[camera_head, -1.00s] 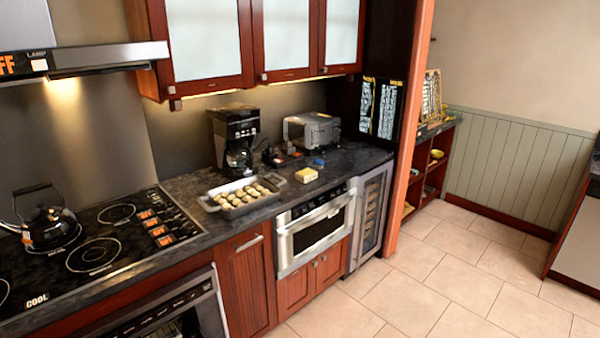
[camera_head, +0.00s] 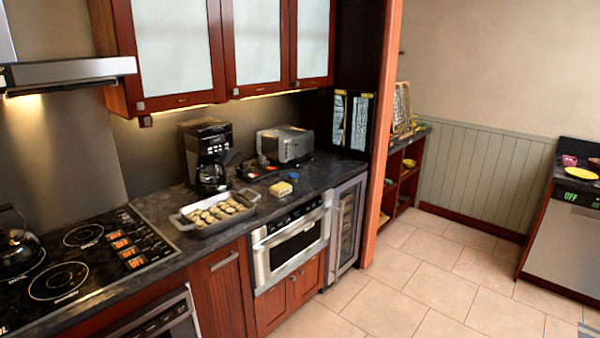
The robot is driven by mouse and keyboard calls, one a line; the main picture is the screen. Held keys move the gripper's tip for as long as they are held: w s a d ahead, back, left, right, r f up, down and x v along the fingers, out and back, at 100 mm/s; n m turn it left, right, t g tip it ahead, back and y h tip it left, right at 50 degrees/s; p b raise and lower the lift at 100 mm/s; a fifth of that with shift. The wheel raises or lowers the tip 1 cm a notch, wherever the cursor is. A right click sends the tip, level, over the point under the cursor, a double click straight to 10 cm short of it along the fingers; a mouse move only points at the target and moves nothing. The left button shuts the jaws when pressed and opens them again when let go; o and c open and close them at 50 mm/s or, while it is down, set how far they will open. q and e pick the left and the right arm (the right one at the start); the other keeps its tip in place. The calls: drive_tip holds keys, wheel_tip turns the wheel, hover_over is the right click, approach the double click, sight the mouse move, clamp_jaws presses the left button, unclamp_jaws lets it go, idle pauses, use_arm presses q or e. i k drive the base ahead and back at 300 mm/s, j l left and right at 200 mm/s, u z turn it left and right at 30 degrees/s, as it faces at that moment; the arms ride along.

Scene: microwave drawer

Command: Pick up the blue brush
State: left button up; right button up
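A small blue object (camera_head: 293,176), probably the blue brush, lies on the dark countertop (camera_head: 321,173) just behind a yellow block. It is too small to make out its shape. The toaster stands behind it and the drawer microwave is below and in front of it. Neither of my grippers shows clearly in the head view, so I cannot see what they hold.
A yellow block (camera_head: 281,189), a baking tray of food (camera_head: 181,223), a coffee maker (camera_head: 205,155) and a toaster (camera_head: 285,144) crowd the counter. The drawer microwave (camera_head: 290,248) is shut. The stove (camera_head: 75,260) is left. The tiled floor (camera_head: 400,285) is open at right.

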sight(294, 175)
drive_tip(key=i+l+z, duration=0.3)
drive_tip(key=i, duration=0.8)
drive_tip(key=i+z, duration=0.3)
drive_tip(key=i, duration=0.85)
